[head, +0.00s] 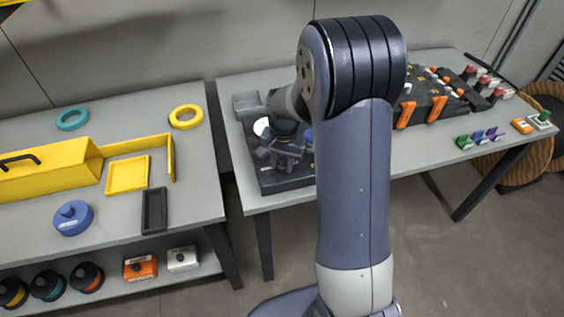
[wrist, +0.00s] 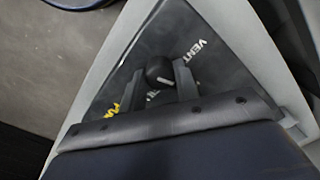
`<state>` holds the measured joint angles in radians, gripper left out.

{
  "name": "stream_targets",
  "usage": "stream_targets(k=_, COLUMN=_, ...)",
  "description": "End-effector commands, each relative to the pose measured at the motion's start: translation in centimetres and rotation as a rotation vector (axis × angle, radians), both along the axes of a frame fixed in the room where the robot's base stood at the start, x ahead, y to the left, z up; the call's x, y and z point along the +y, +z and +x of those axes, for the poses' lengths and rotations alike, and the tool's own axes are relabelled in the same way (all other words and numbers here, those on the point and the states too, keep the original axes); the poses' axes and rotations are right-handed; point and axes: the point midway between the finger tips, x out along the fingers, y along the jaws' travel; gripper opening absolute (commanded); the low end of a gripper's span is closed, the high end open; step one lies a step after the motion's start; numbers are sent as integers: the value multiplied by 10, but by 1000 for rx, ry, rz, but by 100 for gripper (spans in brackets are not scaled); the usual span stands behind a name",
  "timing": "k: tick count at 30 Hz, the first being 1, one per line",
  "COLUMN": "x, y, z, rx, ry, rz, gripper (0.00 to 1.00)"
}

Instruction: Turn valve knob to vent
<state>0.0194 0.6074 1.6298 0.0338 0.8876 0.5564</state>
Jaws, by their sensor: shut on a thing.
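The valve knob (wrist: 160,71) is round and black, with a small pale mark on its near side. It stands on a dark panel (wrist: 135,60) in the wrist view. A white VENT label (wrist: 192,48) lies up and right of the knob. A yellow label at lower left and a white label below the knob are partly covered by my gripper. My gripper (wrist: 160,80) is shut on the knob, one finger on each side. In the head view my gripper (head: 283,152) is over the dark base (head: 268,183) at the bench's left end, and hides the knob.
My arm crosses the middle of the head view and hides part of the right bench (head: 234,100). Orange-handled devices (head: 437,108) and small coloured blocks (head: 480,136) stand on its right. The left bench (head: 190,205) holds a yellow box (head: 50,172), rings and trays.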

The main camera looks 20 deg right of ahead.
Motion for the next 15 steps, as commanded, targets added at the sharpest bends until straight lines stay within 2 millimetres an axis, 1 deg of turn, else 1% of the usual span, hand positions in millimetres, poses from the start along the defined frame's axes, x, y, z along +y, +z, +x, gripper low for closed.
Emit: stream_targets(k=15, x=0, y=0, z=1, rx=0, ry=476, rz=1, gripper=7)
